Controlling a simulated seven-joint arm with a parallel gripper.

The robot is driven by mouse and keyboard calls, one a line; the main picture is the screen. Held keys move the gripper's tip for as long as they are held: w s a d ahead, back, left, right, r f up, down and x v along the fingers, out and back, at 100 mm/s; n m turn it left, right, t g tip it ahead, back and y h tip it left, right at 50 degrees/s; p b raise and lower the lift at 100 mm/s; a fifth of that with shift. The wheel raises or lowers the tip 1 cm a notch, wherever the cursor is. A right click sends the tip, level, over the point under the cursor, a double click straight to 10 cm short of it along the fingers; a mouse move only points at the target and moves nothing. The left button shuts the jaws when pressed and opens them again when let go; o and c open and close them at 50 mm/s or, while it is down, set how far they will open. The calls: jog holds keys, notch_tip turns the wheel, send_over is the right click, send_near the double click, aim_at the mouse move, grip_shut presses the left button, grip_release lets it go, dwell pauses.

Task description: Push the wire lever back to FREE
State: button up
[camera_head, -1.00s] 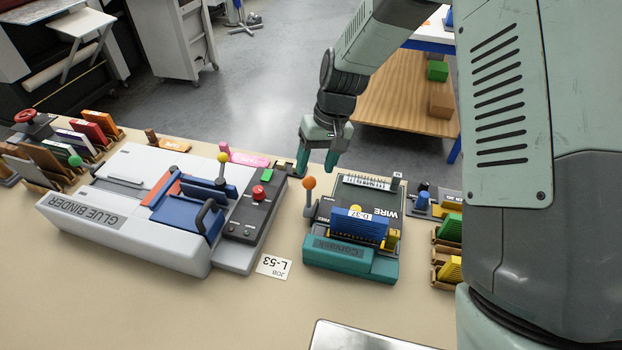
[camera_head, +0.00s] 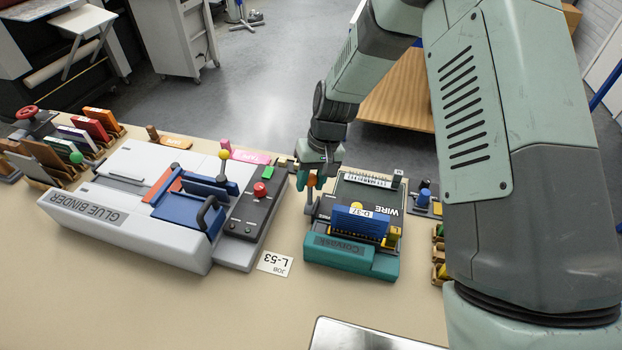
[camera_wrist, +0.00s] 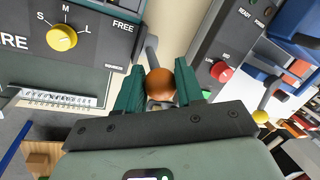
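The wire lever is a grey arm with an orange ball knob (camera_wrist: 160,84) on the side of the teal and dark wire binder (camera_head: 350,257). In the head view the knob (camera_head: 311,181) is partly hidden by my gripper (camera_head: 318,180). In the wrist view my gripper (camera_wrist: 159,88) has its two teal fingers apart, one on each side of the knob. I cannot tell whether the fingers touch it. The FREE label (camera_wrist: 123,27) shows on the binder panel near the lever's shaft.
The grey glue binder (camera_head: 130,225) with a yellow-knobbed lever (camera_head: 224,155) stands close on the left. A blue book block marked D-37 (camera_head: 360,222) sits on the wire binder. A job card L-53 (camera_head: 274,264) lies between the machines. Bench in front is mostly clear.

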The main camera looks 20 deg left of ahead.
grip_shut()
jog(key=shift+s, duration=0.1)
jog(key=shift+s+f+n+t, duration=0.1)
jog(key=shift+s+f+t, duration=0.1)
jog(key=shift+s+t, duration=0.7)
jog(key=shift+s+f+n+t, duration=0.1)
jog(key=shift+s+f+t, duration=0.05)
jog(key=shift+s+t, duration=0.8)
jog(key=shift+s+f+n+t, duration=0.1)
jog(key=shift+s+f+t, duration=0.1)
jog(key=shift+s+t, duration=0.7)
jog(key=shift+w, duration=0.15)
jog(key=o, duration=0.7)
grip_release()
jog(key=shift+o, duration=0.2)
